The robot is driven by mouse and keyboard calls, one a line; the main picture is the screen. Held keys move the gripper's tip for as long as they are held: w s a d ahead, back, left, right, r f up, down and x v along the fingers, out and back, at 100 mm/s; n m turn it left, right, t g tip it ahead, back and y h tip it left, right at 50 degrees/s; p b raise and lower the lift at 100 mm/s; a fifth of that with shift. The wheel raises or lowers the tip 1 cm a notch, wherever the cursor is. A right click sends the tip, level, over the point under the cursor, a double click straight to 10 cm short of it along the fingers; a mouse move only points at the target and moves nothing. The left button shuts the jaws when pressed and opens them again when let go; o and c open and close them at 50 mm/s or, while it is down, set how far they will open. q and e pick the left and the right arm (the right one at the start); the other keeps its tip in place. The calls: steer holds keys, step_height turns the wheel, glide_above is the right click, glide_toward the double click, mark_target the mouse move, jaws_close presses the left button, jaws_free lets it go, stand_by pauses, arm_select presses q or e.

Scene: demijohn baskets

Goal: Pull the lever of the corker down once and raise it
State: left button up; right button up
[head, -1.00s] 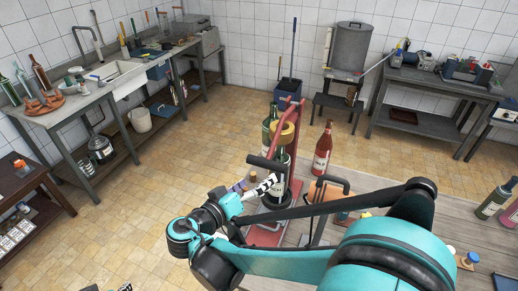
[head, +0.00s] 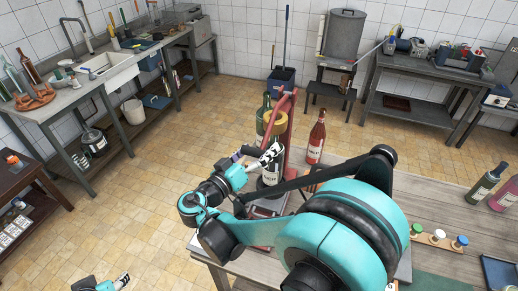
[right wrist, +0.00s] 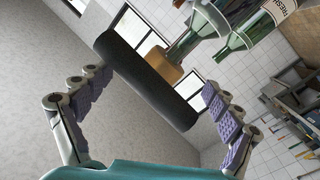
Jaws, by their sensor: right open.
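The corker has a red frame (head: 289,112) and a brass-coloured ring (head: 274,122), and stands on the front bench. A dark green bottle stands at it, partly hidden by my arm. My right gripper (head: 268,154) is in front of the corker. In the right wrist view, its purple-padded fingers (right wrist: 154,84) are spread wide and apart from the thick black lever handle (right wrist: 146,80), which lies slantwise across the gap between them. The lever's arm is mostly hidden in the head view. My left gripper (head: 123,280) shows only in part at the bottom left edge; its opening is unclear.
A red-brown bottle (head: 316,138) stands right of the corker. Several small capped items sit on a wooden strip (head: 436,241) at the right of the bench, with bottles (head: 487,185) beyond.

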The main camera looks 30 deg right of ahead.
steer(key=c, duration=1.7)
steer(key=shift+o, duration=0.2)
steer(key=shift+r, duration=0.15)
